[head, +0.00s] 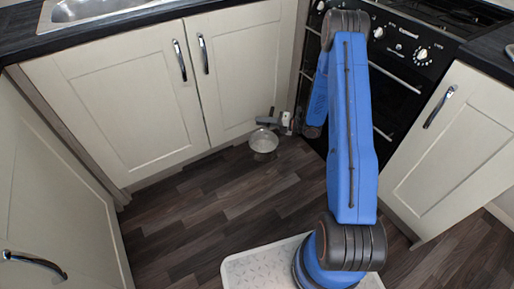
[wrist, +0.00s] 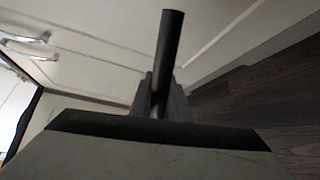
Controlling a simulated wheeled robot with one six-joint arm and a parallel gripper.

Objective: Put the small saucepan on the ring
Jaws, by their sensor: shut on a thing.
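The small saucepan (head: 263,142) is a shiny metal pan, seen in the head view in front of the lower edge of the cream cupboard doors. My gripper (head: 275,121) is at its handle side, with the arm reaching from the right. In the wrist view my gripper (wrist: 158,97) is shut on the saucepan's dark round handle (wrist: 172,50), which sticks up past the fingers. The pan's bowl is out of the wrist view. The black hob (head: 450,14) is at the top right of the head view, only partly shown; which ring is meant I cannot tell.
The oven front with knobs (head: 400,45) stands behind my arm. Cream cupboards (head: 120,80) with metal handles line the left and back, and another cupboard (head: 455,150) stands at the right. A sink (head: 85,10) is at the top left. The dark wood floor (head: 205,215) is clear.

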